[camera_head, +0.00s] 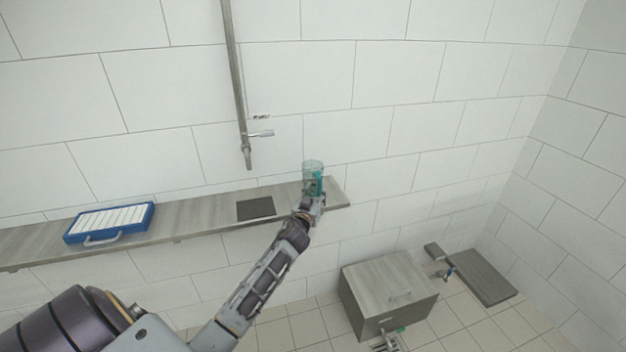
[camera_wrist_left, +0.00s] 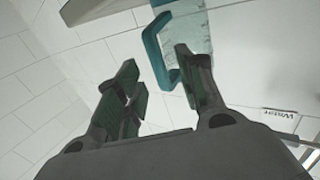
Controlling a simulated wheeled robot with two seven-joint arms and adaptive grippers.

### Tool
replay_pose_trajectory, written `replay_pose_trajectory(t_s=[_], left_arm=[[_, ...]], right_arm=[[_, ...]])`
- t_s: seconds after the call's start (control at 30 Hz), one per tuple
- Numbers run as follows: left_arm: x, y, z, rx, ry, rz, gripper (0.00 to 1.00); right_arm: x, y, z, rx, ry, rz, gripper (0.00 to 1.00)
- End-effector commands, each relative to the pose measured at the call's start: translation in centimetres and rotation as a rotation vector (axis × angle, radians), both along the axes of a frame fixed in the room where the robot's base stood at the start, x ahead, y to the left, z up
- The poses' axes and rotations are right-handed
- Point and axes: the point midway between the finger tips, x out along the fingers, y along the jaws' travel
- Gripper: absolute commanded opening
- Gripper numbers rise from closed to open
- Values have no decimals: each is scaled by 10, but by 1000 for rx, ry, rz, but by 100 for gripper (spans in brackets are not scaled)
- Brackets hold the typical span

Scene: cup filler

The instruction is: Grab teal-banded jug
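The teal-banded jug (camera_head: 312,169) stands near the right end of the wall shelf. It is clear, with a teal band and a teal handle on the side toward me. My left gripper (camera_head: 314,197) is at its near side. In the left wrist view, the open fingers (camera_wrist_left: 157,75) have the teal handle (camera_wrist_left: 155,50) between or just beyond their tips. The jug's body is cut by the top edge there. I see no closed grip.
The grey shelf (camera_head: 190,221) runs along the tiled wall. It bears a blue tray with a handle (camera_head: 108,222) and a dark plate (camera_head: 256,208). A wall pipe with a lever (camera_head: 243,120) ends above the shelf. A grey cabinet (camera_head: 390,285) stands below, right.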

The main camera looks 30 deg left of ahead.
Motion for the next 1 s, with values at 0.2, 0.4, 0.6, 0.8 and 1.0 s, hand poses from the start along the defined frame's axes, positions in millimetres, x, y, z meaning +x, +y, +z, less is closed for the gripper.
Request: replay_pose_trajectory(t_s=[0.2, 0.4, 0.6, 0.8, 1.0], left_arm=[[18, 4, 3, 0, 0, 0, 38], [33, 8, 2, -1, 0, 0, 38], [40, 10, 1, -1, 0, -1, 38], [40, 10, 1, -1, 0, -1, 38], [40, 10, 1, -1, 0, 0, 38]], right_arm=[[0, 5, 5, 5, 0, -2, 40], [0, 6, 7, 7, -1, -2, 40], [0, 5, 7, 5, 0, -2, 40], [0, 2, 7, 2, -1, -1, 40], [0, -1, 7, -1, 0, 0, 40]])
